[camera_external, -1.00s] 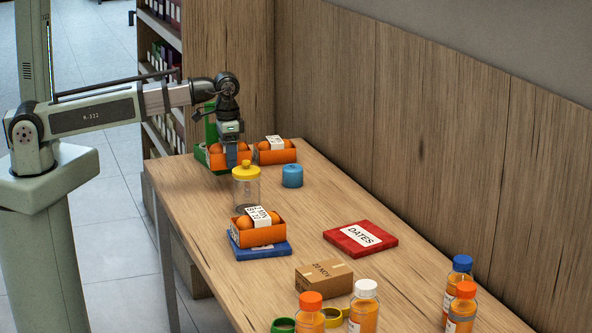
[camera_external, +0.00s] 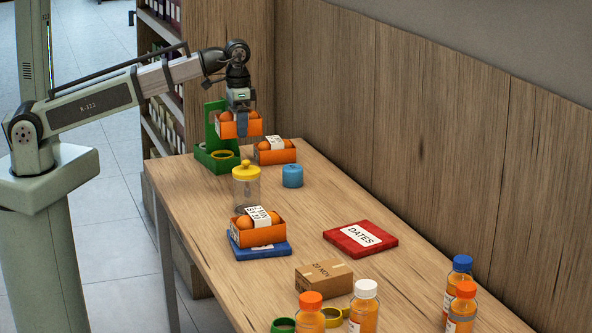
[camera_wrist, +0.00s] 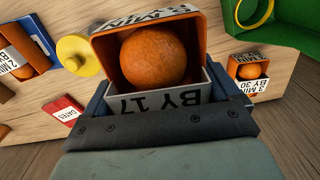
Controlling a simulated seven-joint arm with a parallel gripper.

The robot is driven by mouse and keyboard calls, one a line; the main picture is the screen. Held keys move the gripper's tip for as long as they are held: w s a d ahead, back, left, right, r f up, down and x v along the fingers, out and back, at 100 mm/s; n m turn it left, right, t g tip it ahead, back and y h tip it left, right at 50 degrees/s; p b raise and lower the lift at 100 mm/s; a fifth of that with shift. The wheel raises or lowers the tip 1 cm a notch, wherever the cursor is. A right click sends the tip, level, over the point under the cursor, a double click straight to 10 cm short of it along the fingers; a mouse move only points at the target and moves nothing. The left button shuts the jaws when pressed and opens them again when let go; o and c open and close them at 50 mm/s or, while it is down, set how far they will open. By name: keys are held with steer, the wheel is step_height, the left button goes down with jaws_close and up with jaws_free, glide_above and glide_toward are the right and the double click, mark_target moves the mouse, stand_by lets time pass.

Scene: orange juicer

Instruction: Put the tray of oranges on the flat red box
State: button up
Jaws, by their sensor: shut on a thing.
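My gripper (camera_external: 241,118) is shut on an orange tray of oranges (camera_external: 228,128) and holds it in the air above the far end of the table. In the wrist view the held tray (camera_wrist: 118,45) shows one orange and a white label between the fingers. The flat red box (camera_external: 361,238), labelled DATES, lies on the right middle of the table with nothing on it. Another tray of oranges (camera_external: 262,236) sits on a flat blue box (camera_external: 270,251). A third tray (camera_external: 275,155) stands on the far table.
A green stand (camera_external: 212,125) with a yellow ring is beneath and left of the held tray. A yellow-lidded jar (camera_external: 246,188) and blue cylinder (camera_external: 292,176) stand nearer. A cardboard box (camera_external: 324,276) and several bottles are in front. Table around the red box is mostly clear.

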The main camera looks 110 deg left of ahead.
steer(key=w+d, duration=0.2)
steer(key=w, duration=1.1)
steer(key=n, duration=0.1)
glide_above(361, 235)
step_height(361, 235, down, 4)
steer(key=shift+d+f, duration=0.1)
steer(key=shift+f, duration=5.55)
steer(key=shift+f, duration=0.1)
steer(key=o, duration=0.9)
